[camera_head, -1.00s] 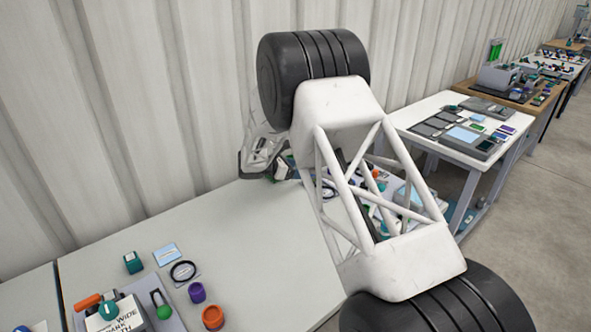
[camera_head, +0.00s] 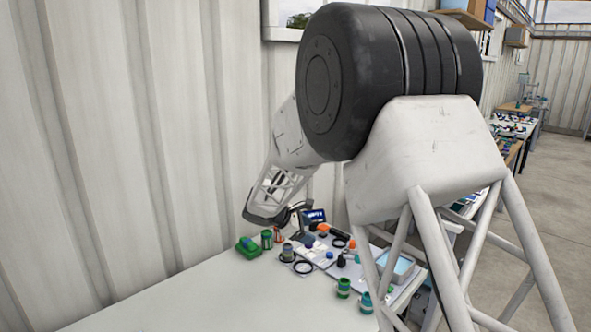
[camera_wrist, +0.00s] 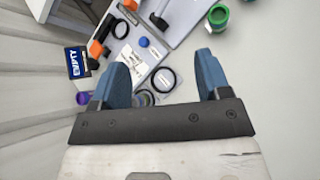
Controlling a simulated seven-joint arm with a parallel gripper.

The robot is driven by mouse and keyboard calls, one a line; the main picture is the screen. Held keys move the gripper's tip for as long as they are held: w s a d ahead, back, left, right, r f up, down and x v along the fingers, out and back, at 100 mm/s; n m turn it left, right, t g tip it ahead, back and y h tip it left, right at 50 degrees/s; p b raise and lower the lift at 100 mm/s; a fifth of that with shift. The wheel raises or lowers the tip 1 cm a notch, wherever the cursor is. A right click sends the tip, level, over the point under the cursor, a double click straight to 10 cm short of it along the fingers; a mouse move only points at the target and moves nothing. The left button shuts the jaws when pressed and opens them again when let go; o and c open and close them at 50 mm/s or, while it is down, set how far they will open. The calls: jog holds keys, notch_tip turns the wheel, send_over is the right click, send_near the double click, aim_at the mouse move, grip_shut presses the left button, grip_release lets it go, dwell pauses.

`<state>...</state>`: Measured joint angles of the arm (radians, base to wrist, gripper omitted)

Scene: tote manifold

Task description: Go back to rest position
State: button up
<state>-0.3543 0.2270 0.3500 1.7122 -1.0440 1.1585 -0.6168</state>
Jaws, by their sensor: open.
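My gripper (camera_wrist: 164,80) shows in the wrist view with its two blue fingers spread apart. It is open and nothing is between the fingertips. Behind the fingers lie the bench top and several small items. In the head view my arm crosses the picture from the lower right up to a large black joint. The wrist end hangs above the far end of the bench near the wall. The fingers themselves cannot be made out there.
A pale bench (camera_head: 190,300) runs along the corrugated wall (camera_head: 110,140). At its far end are a green block (camera_head: 248,248), several green and blue pots, black rings and a light tray (camera_head: 396,266). The near part of the bench is bare. In the wrist view a sign reading "EMPTY" (camera_wrist: 77,62) stands at the left.

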jog(key=s+d+r+m+g+y, duration=0.15)
jog(key=s+d+r+m, duration=0.45)
jog(key=s, duration=0.7)
jog(key=s+d+r+m+g+y, duration=0.1)
jog(key=s+d+r+m+y, duration=0.2)
jog(key=s+d+r, duration=0.65)
jog(key=s+f+m+y, duration=0.1)
jog(key=s+m, duration=0.2)
jog(key=s, duration=0.6)
jog(key=s+f+m+t+y, duration=0.1)
jog(key=s+f+m+y, duration=0.1)
jog(key=s, duration=0.7)
jog(key=s+f+m+y, duration=0.1)
jog(key=s+m, duration=0.3)
jog(key=s, duration=0.6)
jog(key=shift+a+f+y, duration=0.2)
jog(key=shift+y, duration=0.45)
jog(key=shift+s+t, duration=0.1)
jog(key=shift+t, duration=0.15)
